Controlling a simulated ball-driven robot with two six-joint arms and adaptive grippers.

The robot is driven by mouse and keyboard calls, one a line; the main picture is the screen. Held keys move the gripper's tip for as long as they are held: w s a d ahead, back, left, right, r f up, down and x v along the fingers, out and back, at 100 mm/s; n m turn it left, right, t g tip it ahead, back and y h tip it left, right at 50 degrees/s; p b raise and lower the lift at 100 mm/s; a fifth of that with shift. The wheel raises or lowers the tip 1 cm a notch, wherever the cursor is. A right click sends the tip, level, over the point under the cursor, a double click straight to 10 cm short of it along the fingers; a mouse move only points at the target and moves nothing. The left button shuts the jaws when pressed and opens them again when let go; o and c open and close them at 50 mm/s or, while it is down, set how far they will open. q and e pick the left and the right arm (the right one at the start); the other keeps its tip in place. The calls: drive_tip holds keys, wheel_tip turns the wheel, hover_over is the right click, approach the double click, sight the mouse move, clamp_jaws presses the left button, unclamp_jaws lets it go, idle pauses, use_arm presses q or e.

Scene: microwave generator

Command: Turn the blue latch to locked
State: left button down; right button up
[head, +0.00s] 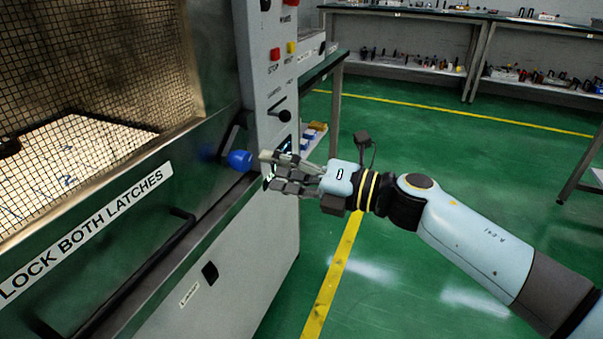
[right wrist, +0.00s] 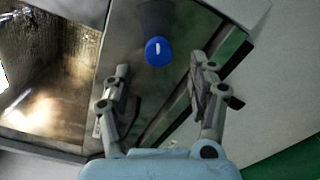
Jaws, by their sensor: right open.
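The blue latch (head: 240,160) has a round blue knob on a dark lever at the right edge of the microwave generator's door. In the right wrist view the blue latch (right wrist: 158,51) is ahead of the fingertips, roughly midway between them. My right gripper (head: 268,168) is open, just right of the knob in the head view. In the right wrist view my right gripper (right wrist: 160,82) has its two fingers apart with nothing between them. My left gripper is not in view.
The door has a mesh window (head: 90,60) and a "LOCK BOTH LATCHES" label (head: 85,235). A dark door handle (head: 150,265) is below. Green floor is clear to the right.

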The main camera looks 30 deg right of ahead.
drive_tip(key=v, duration=0.5)
idle(0.3)
drive_tip(key=s+d+f+m+g+h, duration=0.1)
drive_tip(key=s+d+f+m+h, duration=0.2)
drive_tip(key=f+m, duration=0.5)
drive_tip(key=s+d+f+m+g+h, duration=0.1)
drive_tip(key=s+d+f+m+h, duration=0.3)
drive_tip(key=f, duration=0.8)
drive_tip(key=s+f+m+g+h, duration=0.15)
drive_tip(key=s+f+m, duration=0.35)
drive_tip(key=f, duration=0.5)
drive_tip(key=s+f+m+g+h, duration=0.1)
drive_tip(key=s+f+m+g, duration=0.4)
drive_tip(key=s, duration=1.1)
drive_tip(key=s+f+m+g+h, duration=0.2)
drive_tip(key=s+f+m+g, duration=0.3)
drive_tip(key=s+f+m, duration=0.4)
drive_tip(key=s+f, duration=0.4)
drive_tip(key=s, duration=0.4)
